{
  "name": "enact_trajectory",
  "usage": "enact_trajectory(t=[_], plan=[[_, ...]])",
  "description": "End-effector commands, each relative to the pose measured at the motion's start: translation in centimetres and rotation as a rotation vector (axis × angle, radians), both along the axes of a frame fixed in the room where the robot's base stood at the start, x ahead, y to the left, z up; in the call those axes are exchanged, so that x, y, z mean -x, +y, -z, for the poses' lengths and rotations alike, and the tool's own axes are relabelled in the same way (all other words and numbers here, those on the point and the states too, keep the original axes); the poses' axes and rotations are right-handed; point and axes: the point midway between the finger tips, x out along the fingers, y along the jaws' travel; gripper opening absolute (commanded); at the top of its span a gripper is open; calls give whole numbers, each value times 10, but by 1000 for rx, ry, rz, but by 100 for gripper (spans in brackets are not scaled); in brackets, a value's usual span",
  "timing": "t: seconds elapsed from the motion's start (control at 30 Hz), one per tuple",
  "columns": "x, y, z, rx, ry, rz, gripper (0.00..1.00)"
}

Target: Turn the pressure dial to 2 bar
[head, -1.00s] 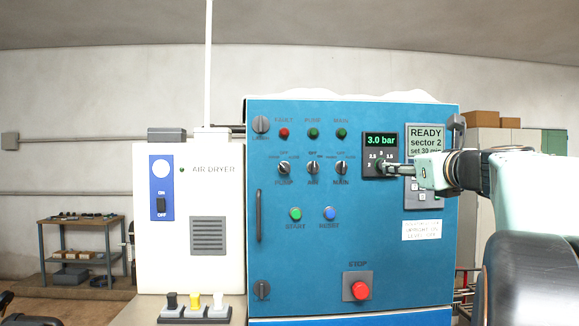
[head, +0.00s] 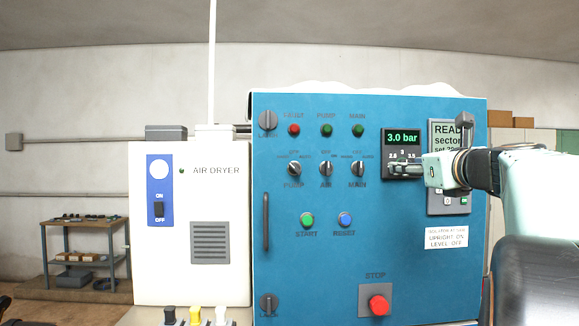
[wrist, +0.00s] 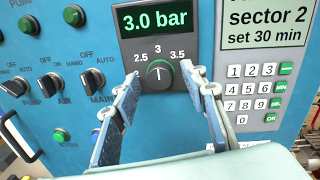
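The pressure dial (wrist: 159,72) is a dark round knob with a white pointer line at 3, between printed marks 2.5 and 3.5. The green display (wrist: 157,20) above it reads 3.0 bar; it also shows in the head view (head: 402,138). My gripper (wrist: 166,76) is open, one finger to each side of the dial in the wrist view. I cannot tell whether the fingers touch the knob. In the head view my gripper (head: 392,169) is in front of the dial and hides most of it.
A keypad (wrist: 254,96) sits right of the dial, under a READY screen (wrist: 264,24). Selector switches (wrist: 100,80) lie to the left. A red stop button (head: 379,305) is lower on the blue cabinet (head: 300,270). The air dryer (head: 190,255) stands left.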

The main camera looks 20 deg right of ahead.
Motion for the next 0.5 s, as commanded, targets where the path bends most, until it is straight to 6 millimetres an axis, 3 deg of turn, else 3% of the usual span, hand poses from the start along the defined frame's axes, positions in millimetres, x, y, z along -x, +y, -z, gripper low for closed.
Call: enact_trajectory(t=[0.03,0.33,0.5], plan=[[0,0,0,0,0,0,33],[0,0,0,0,0,0,0],[0,0,0,6,1,0,0]])
